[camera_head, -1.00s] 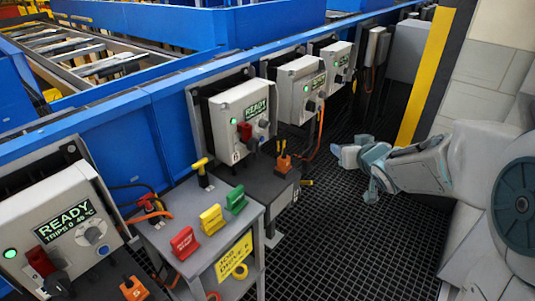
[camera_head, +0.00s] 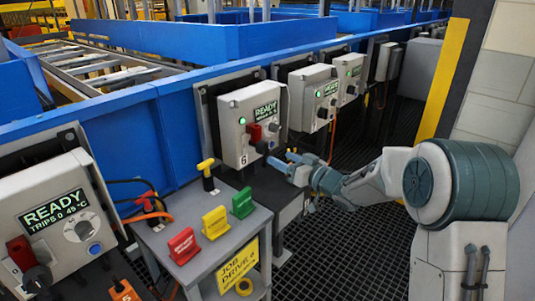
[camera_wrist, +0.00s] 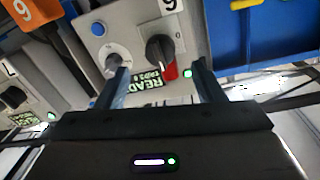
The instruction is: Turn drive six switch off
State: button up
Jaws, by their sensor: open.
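The drive six box (camera_head: 236,152) is a grey cabinet marked 6 on the blue wall, with a green light and a READY display. Its switch has a red part (camera_head: 254,131) and a black knob, beside a grey dial. In the wrist view the box appears upside down, with the black knob (camera_wrist: 160,48) over the red part and the grey dial (camera_wrist: 115,62) to the left. My gripper (camera_head: 285,161) is open and empty, in front of the box's lower right. In the wrist view its fingers (camera_wrist: 162,68) stand either side of the knob, apparently short of it.
A grey stand (camera_head: 180,270) holds red (camera_head: 183,246), yellow (camera_head: 215,223) and green (camera_head: 242,203) tags and a yellow job card (camera_head: 238,266). Another READY drive box (camera_head: 35,245) is at near left. More boxes (camera_head: 314,97) line the wall beyond.

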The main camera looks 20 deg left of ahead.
aim_at(269, 151)
jog(key=x, duration=0.7)
jog(key=shift+b, duration=0.3)
jog(key=c, duration=1)
